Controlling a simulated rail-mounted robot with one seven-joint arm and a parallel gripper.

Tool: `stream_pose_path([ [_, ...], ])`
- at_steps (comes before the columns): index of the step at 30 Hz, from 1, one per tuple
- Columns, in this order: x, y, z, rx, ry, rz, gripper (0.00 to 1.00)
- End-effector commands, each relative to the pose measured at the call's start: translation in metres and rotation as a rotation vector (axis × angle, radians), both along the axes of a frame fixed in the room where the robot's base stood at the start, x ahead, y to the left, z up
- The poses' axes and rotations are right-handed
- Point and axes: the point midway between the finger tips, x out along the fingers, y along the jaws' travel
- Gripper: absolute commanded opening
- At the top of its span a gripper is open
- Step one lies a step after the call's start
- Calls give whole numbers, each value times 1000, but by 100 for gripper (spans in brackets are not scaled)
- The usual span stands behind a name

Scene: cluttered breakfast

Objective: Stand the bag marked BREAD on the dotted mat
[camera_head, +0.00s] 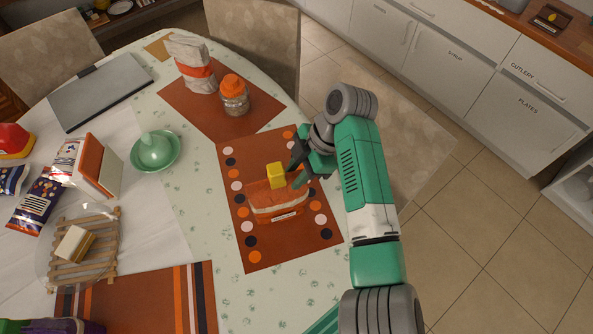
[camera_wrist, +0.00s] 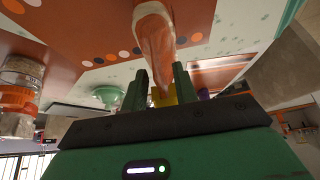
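An orange-and-white bag (camera_head: 280,203) with a yellow piece (camera_head: 276,174) at its top stands on the dotted mat (camera_head: 258,258). A small label shows low on its side, too small to read, so I cannot confirm the BREAD marking. My gripper (camera_head: 298,174) is at the upper right of the bag, close to the yellow piece. In the upside-down wrist view, the fingers (camera_wrist: 159,90) stand apart on either side of the yellow piece (camera_wrist: 163,97), with a small gap on one side. The bag (camera_wrist: 156,40) extends beyond them; its bottom contact is unclear.
A white-and-orange bag (camera_head: 188,51) and an orange-lidded jar (camera_head: 235,101) stand on a plain brown mat (camera_head: 218,122) behind. A green bowl (camera_head: 155,160), boxes and a wooden rack (camera_head: 65,265) lie left. Bare tabletop shows left of the dotted mat.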

Motion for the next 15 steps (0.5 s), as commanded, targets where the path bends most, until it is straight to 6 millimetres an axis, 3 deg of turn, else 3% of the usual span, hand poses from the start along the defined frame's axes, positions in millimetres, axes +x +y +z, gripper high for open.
stream_pose_path([
  [9, 11, -35, 69, 0, -3, -1, 29],
  [15, 16, -51, 97, 0, 0, -1, 29],
])
